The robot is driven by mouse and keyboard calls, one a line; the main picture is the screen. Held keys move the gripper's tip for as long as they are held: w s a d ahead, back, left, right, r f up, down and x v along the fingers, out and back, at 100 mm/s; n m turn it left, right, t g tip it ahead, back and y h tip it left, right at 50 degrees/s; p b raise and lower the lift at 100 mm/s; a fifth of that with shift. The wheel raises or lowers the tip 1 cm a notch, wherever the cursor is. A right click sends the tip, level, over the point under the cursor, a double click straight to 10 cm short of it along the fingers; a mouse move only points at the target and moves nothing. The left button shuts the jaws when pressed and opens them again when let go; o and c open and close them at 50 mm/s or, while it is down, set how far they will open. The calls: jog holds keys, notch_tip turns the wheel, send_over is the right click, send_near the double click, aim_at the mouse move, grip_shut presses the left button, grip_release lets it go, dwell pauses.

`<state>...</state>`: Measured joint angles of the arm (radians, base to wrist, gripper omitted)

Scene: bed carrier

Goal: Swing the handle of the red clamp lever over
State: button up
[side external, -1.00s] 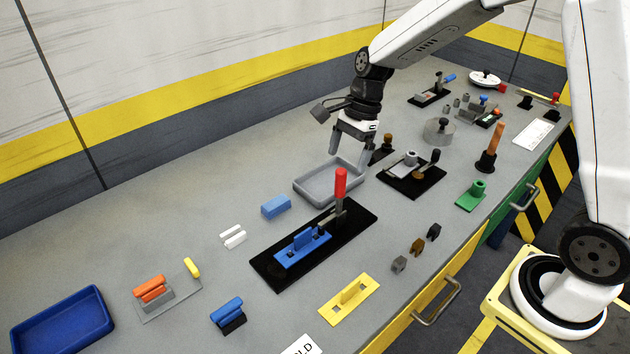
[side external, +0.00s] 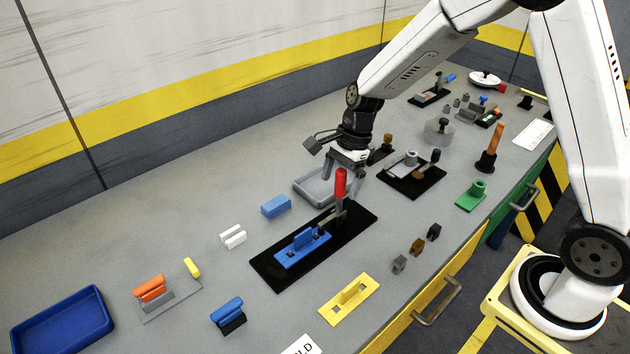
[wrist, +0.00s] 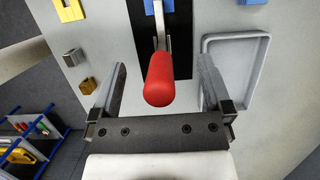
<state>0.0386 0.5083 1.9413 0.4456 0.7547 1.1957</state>
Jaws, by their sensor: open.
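The red clamp lever (side external: 341,184) stands upright on a black base plate (side external: 345,238), its red handle on a metal arm. A blue part (side external: 303,247) lies on the same plate to the left of the lever. In the wrist view the red handle (wrist: 160,78) shows between the two open fingers of my gripper (wrist: 160,72), with a gap on each side. I cannot see any contact with the handle.
The grey tray (side external: 310,192) stands close behind the lever; its rim also shows in the wrist view (wrist: 262,38). A blue block (side external: 276,206), a yellow plate (side external: 337,309) and small clips (side external: 399,263) lie around the base plate. A black fixture (side external: 425,189) stands to the right.

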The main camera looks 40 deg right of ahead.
grip_shut()
jog(key=shift+d, duration=0.1)
jog(key=shift+d+f, duration=0.1)
jog(key=shift+d, duration=0.8)
jog(key=shift+d+f, duration=0.2)
jog(key=shift+d, duration=0.25)
dwell(0.3)
